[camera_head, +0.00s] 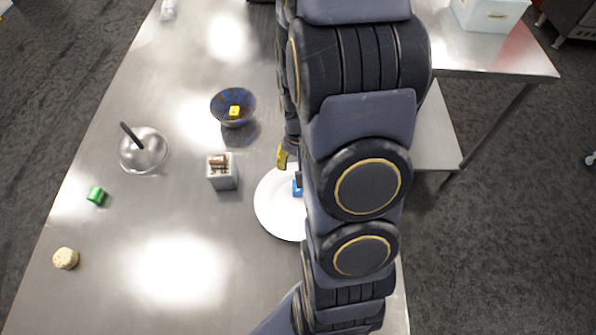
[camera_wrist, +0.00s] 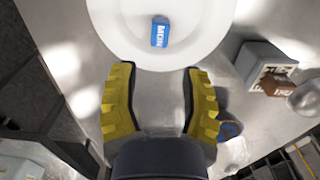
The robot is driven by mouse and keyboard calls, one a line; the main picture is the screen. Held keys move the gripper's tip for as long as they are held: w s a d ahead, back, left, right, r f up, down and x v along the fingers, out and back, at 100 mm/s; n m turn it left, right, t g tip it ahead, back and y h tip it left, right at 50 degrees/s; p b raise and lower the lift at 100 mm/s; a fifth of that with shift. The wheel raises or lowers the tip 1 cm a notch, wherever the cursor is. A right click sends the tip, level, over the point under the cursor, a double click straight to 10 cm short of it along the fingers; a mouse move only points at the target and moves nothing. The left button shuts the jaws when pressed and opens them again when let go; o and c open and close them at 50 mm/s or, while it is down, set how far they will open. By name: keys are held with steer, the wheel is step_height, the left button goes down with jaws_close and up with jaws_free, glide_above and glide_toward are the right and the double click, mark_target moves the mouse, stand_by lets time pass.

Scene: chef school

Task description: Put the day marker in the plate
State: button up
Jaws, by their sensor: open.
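A small blue day marker (camera_wrist: 160,32) with white lettering that looks like "MON" lies in the white plate (camera_wrist: 118,30). In the head view the marker (camera_head: 298,189) shows as a bit of blue beside my arm, and the plate (camera_head: 273,217) is partly hidden by the arm. My gripper (camera_wrist: 159,70) is open and empty, its two yellow fingers apart at the plate's near rim in the wrist view. In the head view one yellow finger (camera_head: 282,157) shows just above the plate's upper edge; the rest is hidden behind my arm.
A grey holder (camera_head: 222,178) with a brown piece on top stands left of the plate. A dark blue bowl (camera_head: 233,107) holds a yellow block (camera_head: 235,111). A glass bowl (camera_head: 143,151), a green piece (camera_head: 97,195) and a cork (camera_head: 66,258) are farther left. The lower-middle table is clear.

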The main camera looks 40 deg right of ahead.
steer(key=s+a+r+n, duration=0.2)
steer(key=a+r+n, duration=0.2)
steer(key=a+r, duration=0.7)
steer(key=s+a+r+n+g, duration=0.1)
steer(key=s+a+r+n, duration=0.4)
steer(key=s+r, duration=0.3)
steer(key=shift+s+a+r+g, duration=0.2)
steer(key=shift+s+g, duration=0.1)
steer(key=shift+s, duration=0.7)
